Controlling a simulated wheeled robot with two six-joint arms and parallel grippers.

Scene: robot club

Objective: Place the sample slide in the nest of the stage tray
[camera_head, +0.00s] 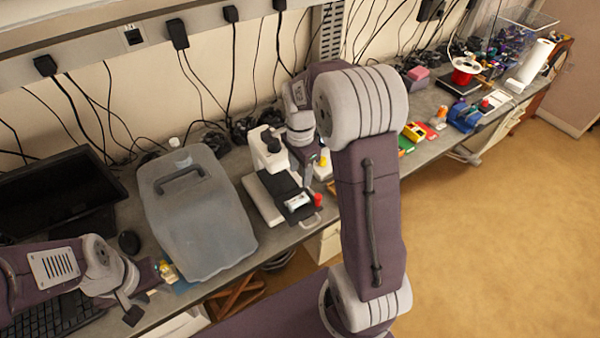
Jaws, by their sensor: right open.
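A white microscope-like device (266,147) stands on the bench left of my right gripper. Its black stage tray (286,190) is low at its front, with a small pale piece (297,202) on it and a red round part (318,200) at its right side. I cannot tell whether the pale piece is the sample slide or where the nest is. My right gripper (307,172) is open, just above and right of the stage; the arm hides part of the area behind it. My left gripper (143,299) is over the bench's left front; its jaw opening is unclear.
A large grey translucent container (197,215) stands between my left gripper and the device. A monitor (55,190), keyboard (50,318) and mouse (129,242) are at left. A small yellow-topped item (167,270) is beside my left gripper. Cables hang along the wall.

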